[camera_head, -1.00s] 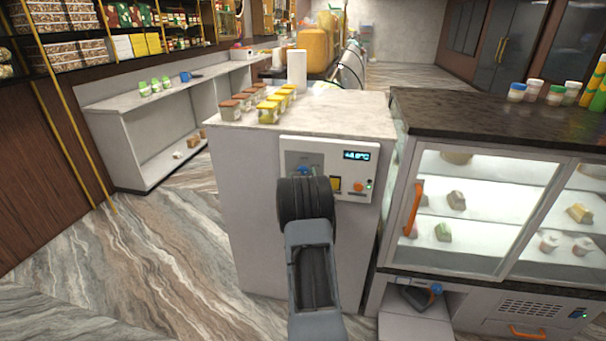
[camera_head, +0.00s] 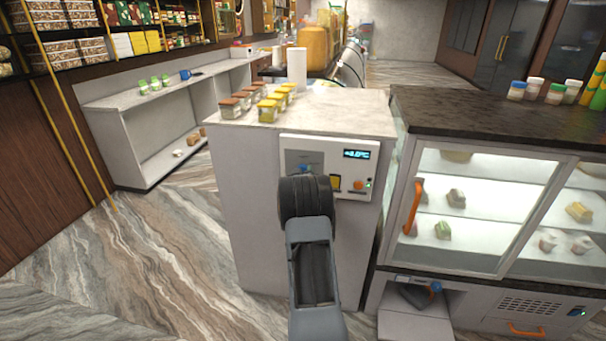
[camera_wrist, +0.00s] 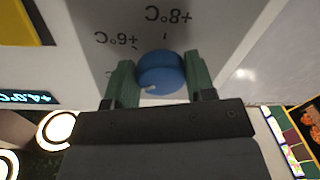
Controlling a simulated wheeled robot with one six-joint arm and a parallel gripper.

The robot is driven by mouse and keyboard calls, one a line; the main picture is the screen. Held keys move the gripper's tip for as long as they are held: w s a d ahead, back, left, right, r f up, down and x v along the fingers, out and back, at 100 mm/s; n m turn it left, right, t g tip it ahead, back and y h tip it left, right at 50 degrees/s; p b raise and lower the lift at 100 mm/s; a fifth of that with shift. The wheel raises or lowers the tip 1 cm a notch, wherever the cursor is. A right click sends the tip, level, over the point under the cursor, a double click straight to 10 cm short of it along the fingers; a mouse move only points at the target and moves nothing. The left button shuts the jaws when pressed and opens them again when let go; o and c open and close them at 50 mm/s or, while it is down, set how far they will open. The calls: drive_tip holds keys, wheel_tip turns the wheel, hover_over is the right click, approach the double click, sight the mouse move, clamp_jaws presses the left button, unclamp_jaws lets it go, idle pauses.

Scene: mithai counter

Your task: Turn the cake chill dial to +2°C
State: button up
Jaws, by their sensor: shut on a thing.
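The cake chill dial (camera_wrist: 161,72) is a round blue knob on a pale control panel (camera_head: 291,146). In the wrist view a small pale mark shows on its rim, and printed +6°C and +8°C labels show upside down beside it. My gripper (camera_wrist: 160,82) has its two green fingers on either side of the knob, shut on it. In the head view a little of the dial (camera_head: 305,168) shows above my dark wrist, which hides the fingers. The panel's display (camera_head: 356,154) is lit; its digits are small there, and seem to read about +4°C in the wrist view.
A yellow square (camera_head: 336,182) and an orange button (camera_head: 358,185) sit right of the dial on the panel. Lidded jars (camera_head: 268,110) stand on the counter above. A glass display case (camera_head: 480,200) with an orange handle stands to the right. The floor at left is clear.

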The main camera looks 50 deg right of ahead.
drive_tip(key=shift+n, duration=0.3)
drive_tip(key=shift+c, duration=0.2)
drive_tip(key=shift+n+b, duration=0.7)
drive_tip(key=shift+n, duration=0.3)
drive_tip(key=n, duration=0.2)
drive_tip(key=shift+n, duration=0.3)
drive_tip(key=n, duration=0.3)
drive_tip(key=shift+r+g, duration=0.2)
drive_tip(key=shift+g, duration=0.1)
drive_tip(key=shift+n+p, duration=0.6)
drive_tip(key=shift+n, duration=1)
drive_tip(key=o, duration=0.9)
